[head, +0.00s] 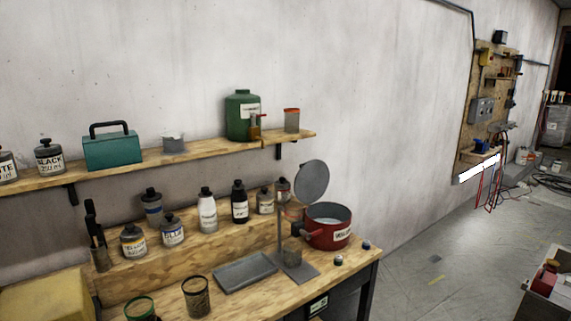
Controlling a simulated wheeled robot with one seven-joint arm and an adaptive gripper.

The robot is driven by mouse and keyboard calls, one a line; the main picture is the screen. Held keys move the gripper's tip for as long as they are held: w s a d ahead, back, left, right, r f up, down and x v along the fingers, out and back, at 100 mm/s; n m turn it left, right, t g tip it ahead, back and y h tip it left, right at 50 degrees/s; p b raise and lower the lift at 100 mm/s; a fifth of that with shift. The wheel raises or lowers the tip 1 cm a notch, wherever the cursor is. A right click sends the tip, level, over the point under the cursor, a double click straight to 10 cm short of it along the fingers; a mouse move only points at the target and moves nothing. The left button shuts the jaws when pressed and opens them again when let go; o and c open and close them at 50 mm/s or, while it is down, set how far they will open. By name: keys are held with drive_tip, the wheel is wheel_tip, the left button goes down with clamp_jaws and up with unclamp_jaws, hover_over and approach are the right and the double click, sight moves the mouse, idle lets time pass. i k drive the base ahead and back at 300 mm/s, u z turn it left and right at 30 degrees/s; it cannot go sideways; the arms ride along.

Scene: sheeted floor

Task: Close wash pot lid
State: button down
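The red wash pot (326,236) stands near the right end of the wooden bench and has a pale label on its front. Its top is open and pale contents show inside. A round grey lid (311,181) stands raised, almost upright, above the pot's back left rim. The hinge between lid and pot is too small to make out. My gripper is not in view.
A grey stand (296,268) with a flat base and a thin post is just left of the pot. A grey tray (245,271) and a mesh cup (196,297) are further left. Several bottles line the step behind.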

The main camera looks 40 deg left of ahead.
sight(312, 183)
drive_tip(key=k, duration=0.15)
drive_tip(key=u, duration=0.95)
